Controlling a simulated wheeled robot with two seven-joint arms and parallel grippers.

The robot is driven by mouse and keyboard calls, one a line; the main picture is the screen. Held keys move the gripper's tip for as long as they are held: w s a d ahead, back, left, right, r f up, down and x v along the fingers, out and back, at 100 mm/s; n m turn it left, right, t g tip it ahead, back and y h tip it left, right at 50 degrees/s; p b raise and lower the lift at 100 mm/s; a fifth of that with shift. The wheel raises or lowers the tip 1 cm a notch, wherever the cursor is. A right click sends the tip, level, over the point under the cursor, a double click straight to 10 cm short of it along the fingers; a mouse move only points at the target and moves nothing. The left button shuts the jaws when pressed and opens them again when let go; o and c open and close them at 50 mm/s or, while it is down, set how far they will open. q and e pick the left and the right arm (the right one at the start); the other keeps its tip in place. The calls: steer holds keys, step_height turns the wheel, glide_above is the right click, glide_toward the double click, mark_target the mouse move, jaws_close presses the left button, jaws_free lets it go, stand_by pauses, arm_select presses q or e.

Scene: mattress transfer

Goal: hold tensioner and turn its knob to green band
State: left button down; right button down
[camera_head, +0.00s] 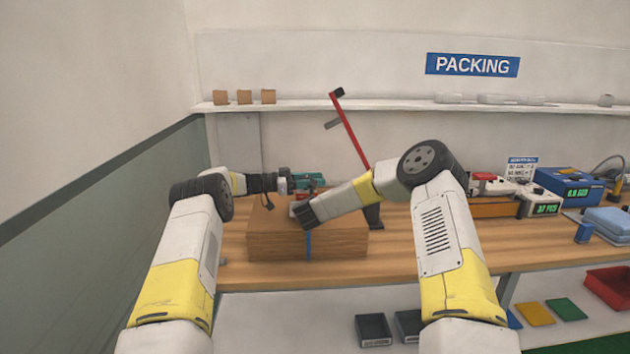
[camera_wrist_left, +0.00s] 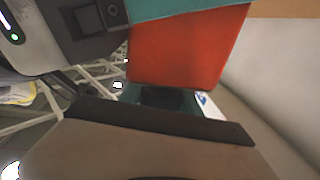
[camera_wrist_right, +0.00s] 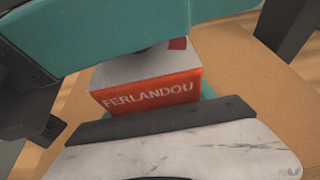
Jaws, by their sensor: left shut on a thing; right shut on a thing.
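The tensioner (camera_head: 310,180) is a teal tool with a red and grey block, above the cardboard stack. Its red side (camera_wrist_left: 188,48) fills the middle of the left wrist view. In the right wrist view its block, lettered FERLANDOU (camera_wrist_right: 150,92), sits below a teal bar. My left gripper (camera_head: 287,184) is shut at the tensioner's left side. My right gripper (camera_head: 302,213) reaches in from the right and is shut on the tensioner; its dark fingers show beside the teal bar. I cannot make out the knob or a green band; the grippers and tool body hide the contact.
The cardboard stack (camera_head: 270,240) with a blue strap (camera_head: 309,246) lies on the wooden bench (camera_head: 400,250). A red lever (camera_head: 350,130) stands behind it. Blue and grey devices (camera_head: 565,185) crowd the bench's right side. A shelf (camera_head: 380,104) runs along the wall.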

arm_select(q)
steer(key=shift+a+m+g, duration=0.15)
steer(key=shift+m+g, duration=0.25)
steer(key=shift+g, duration=0.3)
steer(key=shift+s+g, duration=0.3)
steer(key=c, duration=0.9)
jaws_free()
steer(key=shift+o, duration=0.2)
steer(key=shift+d, duration=0.2)
steer(key=shift+a, duration=0.1)
steer(key=a, duration=0.7)
steer(key=shift+s+a, duration=0.15)
steer(key=shift+s, duration=0.05)
steer(key=shift+f, duration=0.1)
